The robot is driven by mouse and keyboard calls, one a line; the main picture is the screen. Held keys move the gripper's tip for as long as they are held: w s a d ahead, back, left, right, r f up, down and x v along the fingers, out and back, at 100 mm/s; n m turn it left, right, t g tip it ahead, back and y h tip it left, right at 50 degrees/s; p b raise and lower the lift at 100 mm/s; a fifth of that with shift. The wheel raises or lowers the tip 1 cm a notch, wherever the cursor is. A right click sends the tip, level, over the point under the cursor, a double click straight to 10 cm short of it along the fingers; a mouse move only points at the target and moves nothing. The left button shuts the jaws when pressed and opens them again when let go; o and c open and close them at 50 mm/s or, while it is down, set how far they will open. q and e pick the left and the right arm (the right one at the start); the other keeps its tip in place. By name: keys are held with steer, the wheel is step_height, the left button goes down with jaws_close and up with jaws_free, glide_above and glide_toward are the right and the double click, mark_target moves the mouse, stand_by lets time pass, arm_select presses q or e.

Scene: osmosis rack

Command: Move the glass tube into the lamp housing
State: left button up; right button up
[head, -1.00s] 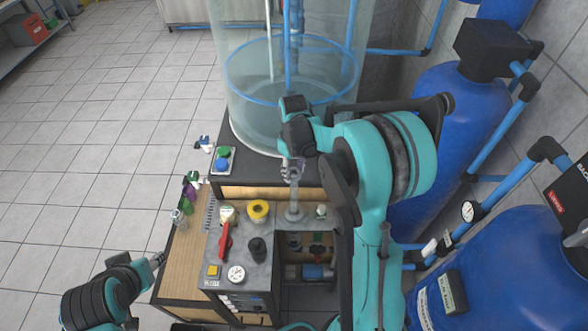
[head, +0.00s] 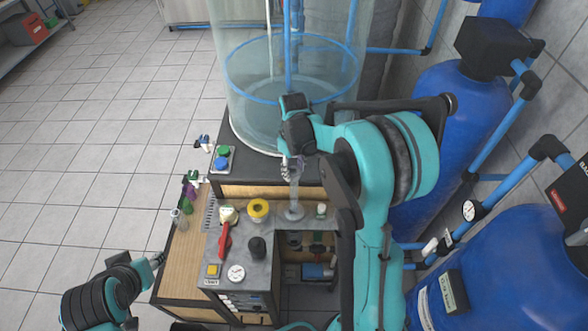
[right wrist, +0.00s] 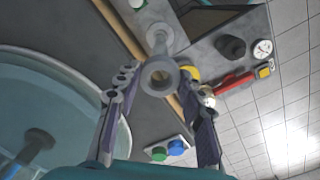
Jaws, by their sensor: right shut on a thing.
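The glass tube (head: 294,190), clear grey, hangs upright below my right gripper (head: 291,166), which is shut on its top end. In the right wrist view the tube's ring-shaped upper end (right wrist: 160,78) shows between the fingers of the gripper (right wrist: 162,92). Below the tube is a grey round flange (head: 292,212) on the bench, apparently the lamp housing; it also shows in the wrist view (right wrist: 165,36). I cannot tell whether the tube's lower end is inside it. My left gripper (head: 157,260) is at the lower left, apart from these; its jaws are too small to read.
A yellow ring (head: 258,210), red-handled valve (head: 225,238), black knob (head: 257,247) and gauge (head: 236,273) stand left of the flange. A button box (head: 222,158) and large clear tank (head: 290,90) are behind. Blue tanks (head: 455,120) crowd the right.

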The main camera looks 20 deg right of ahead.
stand_by(0.5)
steer(key=b, duration=0.4)
glide_above(294, 203)
steer(key=w, duration=0.1)
steer(key=shift+w+d+f, duration=0.1)
steer(key=shift+d+f, duration=0.05)
steer(key=shift+f, duration=0.95)
steer(key=shift+w+d+f, duration=0.1)
steer(key=shift+d+f, duration=0.05)
steer(key=shift+f, duration=0.95)
step_height(294, 203, down, 8)
steer(key=b, duration=0.6)
steer(key=shift+r, duration=0.1)
steer(key=shift+b, duration=0.3)
step_height(294, 203, down, 8)
steer(key=b, duration=0.6)
steer(key=shift+r, duration=0.15)
steer(key=shift+b, duration=0.3)
steer(key=shift+f+b, duration=1.1)
steer(key=shift+f, duration=0.3)
steer(key=o, duration=1.3)
